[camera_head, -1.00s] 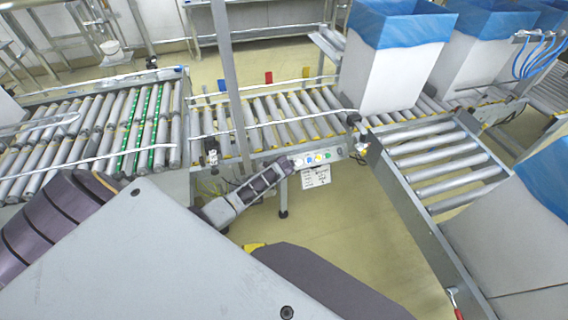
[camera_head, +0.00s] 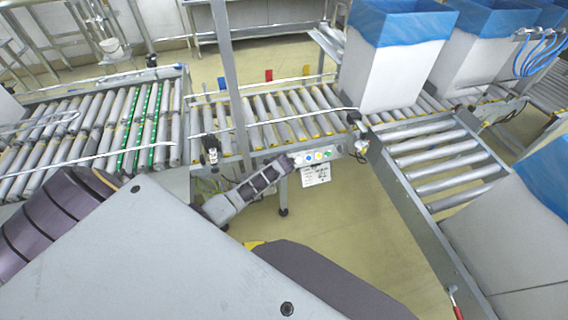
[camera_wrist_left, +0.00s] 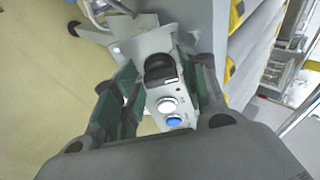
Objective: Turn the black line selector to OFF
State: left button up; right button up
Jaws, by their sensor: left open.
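The black line selector (camera_wrist_left: 160,68) shows in the left wrist view as a dark knob on a pale control panel (camera_wrist_left: 155,42). My left gripper (camera_wrist_left: 163,70) is open, with one green-padded finger on each side of the selector. I cannot tell whether the fingers touch it. A white button (camera_wrist_left: 167,105) and a blue button (camera_wrist_left: 174,121) sit on the panel below the selector. In the head view my left gripper (camera_head: 287,163) is at the left end of the panel (camera_head: 340,152) and hides the selector. My right gripper is not in view.
The panel is on the front of a roller conveyor (camera_head: 290,115), with a white label (camera_head: 315,175) hanging below it. A box with a blue liner (camera_head: 385,70) stands on the rollers. A side conveyor (camera_head: 440,165) runs out at the right. The floor (camera_head: 350,225) below the panel is clear.

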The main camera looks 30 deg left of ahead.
pick_arm(q)
jog(key=shift+s+r, duration=0.1)
jog(key=v, duration=1.1)
jog(key=shift+s+d, duration=0.2)
dwell(0.5)
jog(key=shift+r, duration=0.15)
dwell(0.5)
